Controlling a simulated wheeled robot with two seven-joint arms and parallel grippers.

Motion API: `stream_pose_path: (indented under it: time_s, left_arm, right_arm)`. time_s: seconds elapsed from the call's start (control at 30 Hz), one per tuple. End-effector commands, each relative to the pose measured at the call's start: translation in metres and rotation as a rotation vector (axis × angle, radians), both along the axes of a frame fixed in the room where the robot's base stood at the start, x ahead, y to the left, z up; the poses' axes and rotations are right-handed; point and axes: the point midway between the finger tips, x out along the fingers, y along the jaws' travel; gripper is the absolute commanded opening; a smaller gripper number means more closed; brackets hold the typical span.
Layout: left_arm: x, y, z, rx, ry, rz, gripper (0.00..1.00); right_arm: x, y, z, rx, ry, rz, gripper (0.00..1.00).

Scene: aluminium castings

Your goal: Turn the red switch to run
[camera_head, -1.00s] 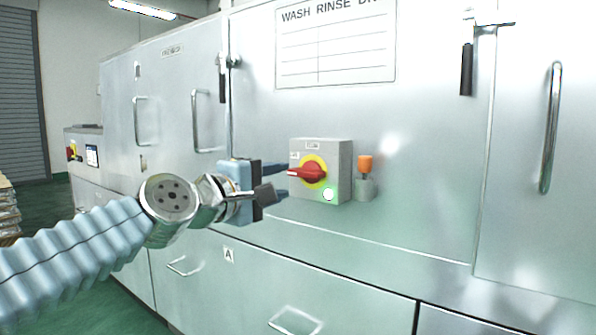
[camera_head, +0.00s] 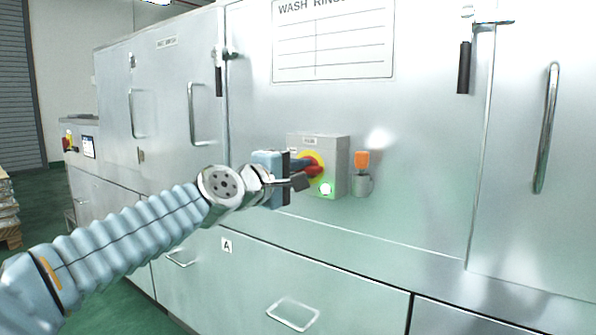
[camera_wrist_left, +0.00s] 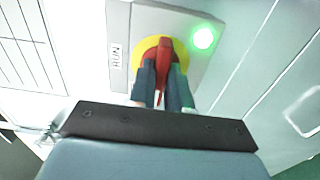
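The red switch (camera_wrist_left: 162,55) is a handle on a yellow disc on a grey box (camera_head: 334,160) on the machine front. In the head view the red switch (camera_head: 314,169) is partly covered by my fingers, and its handle points left. My left gripper (camera_head: 304,173) is at the handle. In the left wrist view the two fingers of my left gripper (camera_wrist_left: 165,88) lie close along both sides of the handle and look shut on it. A "RUN" label (camera_wrist_left: 116,56) sits beside the disc. My right gripper is not in view.
A green lamp (camera_head: 326,188) glows on the box below the disc. An orange-topped knob (camera_head: 362,160) sticks out just right of the box. Door handles (camera_head: 546,128) project from the steel panels.

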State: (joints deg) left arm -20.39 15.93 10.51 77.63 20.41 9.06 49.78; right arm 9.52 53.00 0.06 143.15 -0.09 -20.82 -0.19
Motion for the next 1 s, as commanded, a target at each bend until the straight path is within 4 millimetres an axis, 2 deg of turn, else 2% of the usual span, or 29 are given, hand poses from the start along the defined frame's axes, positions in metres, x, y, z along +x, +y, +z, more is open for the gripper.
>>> stream_pose_path:
  time_s: [0.57,1.0]
  left_arm:
    - [0.000,0.000,-0.001,0.061,-0.045,0.000,0.00]
    - [0.001,0.000,-0.002,0.355,-0.259,0.002,0.00]
  right_arm:
    - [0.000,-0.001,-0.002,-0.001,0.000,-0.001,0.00]
    - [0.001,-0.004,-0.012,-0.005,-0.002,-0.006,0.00]
